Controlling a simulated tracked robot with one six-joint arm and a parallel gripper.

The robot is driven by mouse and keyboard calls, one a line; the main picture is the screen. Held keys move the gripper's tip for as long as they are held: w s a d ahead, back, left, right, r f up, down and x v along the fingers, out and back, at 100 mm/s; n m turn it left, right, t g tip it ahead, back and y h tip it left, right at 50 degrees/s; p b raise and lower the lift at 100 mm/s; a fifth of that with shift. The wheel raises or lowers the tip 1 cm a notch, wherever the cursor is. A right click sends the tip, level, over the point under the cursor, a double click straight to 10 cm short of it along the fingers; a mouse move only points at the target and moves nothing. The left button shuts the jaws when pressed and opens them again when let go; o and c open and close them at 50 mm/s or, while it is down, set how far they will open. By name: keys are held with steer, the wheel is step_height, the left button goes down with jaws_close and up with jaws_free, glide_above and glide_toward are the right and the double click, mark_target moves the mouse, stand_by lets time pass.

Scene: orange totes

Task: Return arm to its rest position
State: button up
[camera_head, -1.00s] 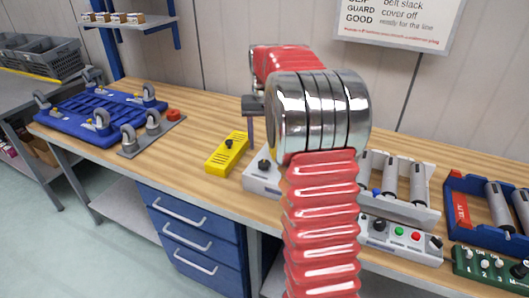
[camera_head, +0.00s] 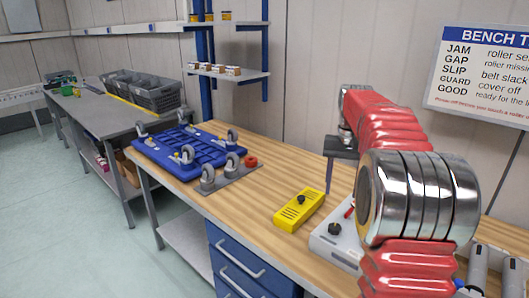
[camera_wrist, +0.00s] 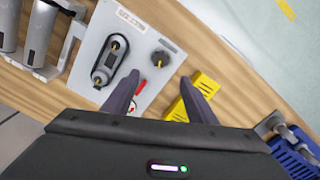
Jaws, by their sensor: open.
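My red arm with silver rings stands at the right of the head view. My gripper (camera_wrist: 159,79) hangs above the wooden bench (camera_head: 262,178). In the wrist view its two dark fingers are spread with a gap between them, and nothing is held. Below them lies a light grey panel (camera_wrist: 101,43) with a black oval part and a knob. A yellow box (camera_wrist: 203,84) lies beside the panel, partly behind one finger. The yellow box also shows in the head view (camera_head: 290,213), left of the panel (camera_head: 325,238).
A blue caster pallet (camera_head: 180,158) and a grey plate with casters and a red ring (camera_head: 250,161) are on the bench's left part. Grey crates (camera_head: 152,92) stand on another table. A wall shelf (camera_head: 225,73) is behind. Bench wood around the yellow box is clear.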

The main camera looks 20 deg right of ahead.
step_height(320, 180, down, 5)
steer(key=s+a, duration=0.2)
steer(key=s+a+r+n+t, duration=0.1)
steer(key=s+a+n+t, duration=0.4)
steer(key=s+a, duration=1.8)
steer(key=shift+s+a+r+n+t, duration=0.2)
steer(key=shift+a+n+t, duration=0.1)
steer(key=shift+a+n, duration=0.65)
steer(key=shift+o, duration=0.5)
steer(key=shift+a, duration=0.1)
